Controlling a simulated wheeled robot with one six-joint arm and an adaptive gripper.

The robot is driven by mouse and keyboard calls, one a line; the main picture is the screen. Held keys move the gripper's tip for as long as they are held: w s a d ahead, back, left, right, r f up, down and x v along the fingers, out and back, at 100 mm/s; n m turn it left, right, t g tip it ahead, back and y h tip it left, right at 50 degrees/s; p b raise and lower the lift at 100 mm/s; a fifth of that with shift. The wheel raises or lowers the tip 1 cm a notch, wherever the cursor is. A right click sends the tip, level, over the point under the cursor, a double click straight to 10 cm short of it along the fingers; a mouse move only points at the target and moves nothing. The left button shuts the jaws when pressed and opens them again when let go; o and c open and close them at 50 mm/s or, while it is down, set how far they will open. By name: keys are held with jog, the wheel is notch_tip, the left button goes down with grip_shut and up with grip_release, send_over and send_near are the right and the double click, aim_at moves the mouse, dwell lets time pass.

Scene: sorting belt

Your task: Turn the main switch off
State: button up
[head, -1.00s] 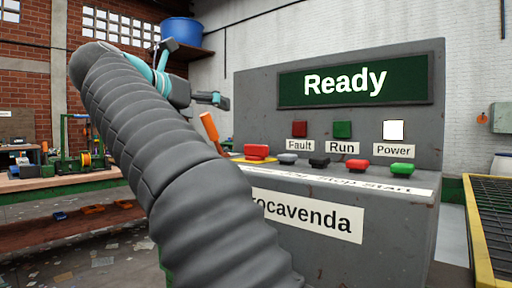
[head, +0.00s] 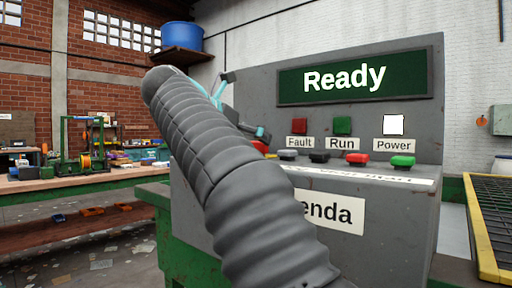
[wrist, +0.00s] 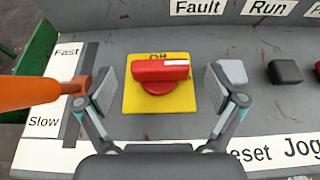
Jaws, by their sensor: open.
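The main switch (wrist: 160,74) is a red rotary knob on a yellow plate (wrist: 133,98), seen in the wrist view. Its handle lies crosswise, with a white mark at the right end. A partly covered label sits above the handle. In the head view only a bit of the red switch (head: 260,146) shows beside my arm. My gripper (wrist: 165,90) is open, with one finger on the left and one on the right of the plate. Both fingers look apart from the knob. In the head view the gripper (head: 262,133) is mostly hidden behind the arm.
An orange lever (wrist: 40,94) on the Fast/Slow slot reaches close to my left finger. A grey button (wrist: 232,72) and a black button (wrist: 285,72) sit to the right. The screen (head: 350,79) reads Ready, and the Power lamp (head: 393,124) is white.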

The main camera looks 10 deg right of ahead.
jog(key=shift+x, duration=1.5)
jog(key=c, duration=1.2)
jog(key=shift+o, duration=0.2)
